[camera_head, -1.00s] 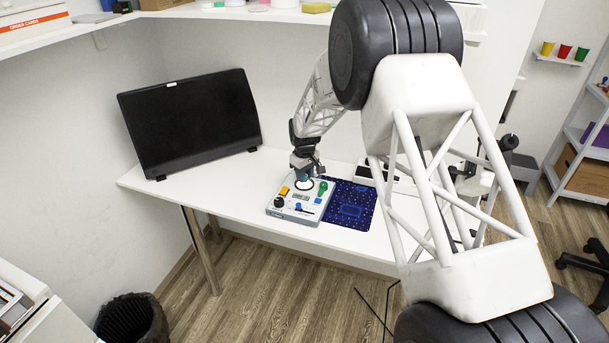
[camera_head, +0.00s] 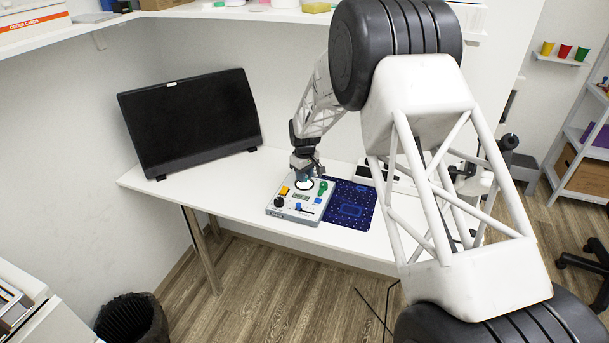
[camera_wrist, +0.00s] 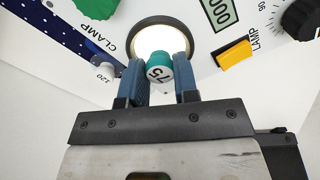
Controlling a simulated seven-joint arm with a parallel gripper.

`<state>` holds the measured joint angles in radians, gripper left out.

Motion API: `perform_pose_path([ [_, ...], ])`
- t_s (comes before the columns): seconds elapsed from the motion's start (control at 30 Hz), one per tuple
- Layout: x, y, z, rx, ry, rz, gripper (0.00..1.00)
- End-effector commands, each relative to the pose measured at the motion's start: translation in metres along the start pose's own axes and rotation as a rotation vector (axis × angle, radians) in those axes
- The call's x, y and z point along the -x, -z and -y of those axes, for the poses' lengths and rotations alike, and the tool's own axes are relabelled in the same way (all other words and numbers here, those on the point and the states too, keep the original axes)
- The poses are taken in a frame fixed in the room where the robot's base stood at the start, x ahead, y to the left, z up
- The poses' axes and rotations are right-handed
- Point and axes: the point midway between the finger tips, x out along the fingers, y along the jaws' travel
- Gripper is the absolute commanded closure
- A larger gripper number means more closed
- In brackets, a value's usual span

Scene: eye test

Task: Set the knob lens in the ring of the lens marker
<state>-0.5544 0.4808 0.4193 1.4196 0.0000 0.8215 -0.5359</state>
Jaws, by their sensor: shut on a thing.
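The lens marker (camera_head: 312,219) is a pale grey box with several knobs and buttons, on the white table in the head view. Its dark ring (camera_wrist: 167,20) surrounds a bright lit disc in the wrist view. The knob stands between the two blue-grey fingers and overlaps the near side of the lit disc. Its lower part is hidden, so I cannot tell whether it touches the ring. In the head view my gripper (camera_head: 304,172) is just above the ring.
On the panel are a yellow lamp button (camera_wrist: 235,54), a black dial (camera_wrist: 302,20), a green clamp knob (camera_wrist: 95,6) and a small white peg (camera_wrist: 106,70). A blue patterned mat (camera_head: 352,205) lies right of the box. A black monitor (camera_head: 190,120) stands behind left.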

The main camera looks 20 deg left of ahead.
Motion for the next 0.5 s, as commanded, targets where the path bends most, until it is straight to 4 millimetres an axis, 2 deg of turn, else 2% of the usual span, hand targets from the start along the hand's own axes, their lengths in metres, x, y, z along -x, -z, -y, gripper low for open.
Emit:
perform_pose_path([
  [0.5, -0.0045, 0.0000, 0.0000, 0.000, 0.000, 0.000, 0.94],
])
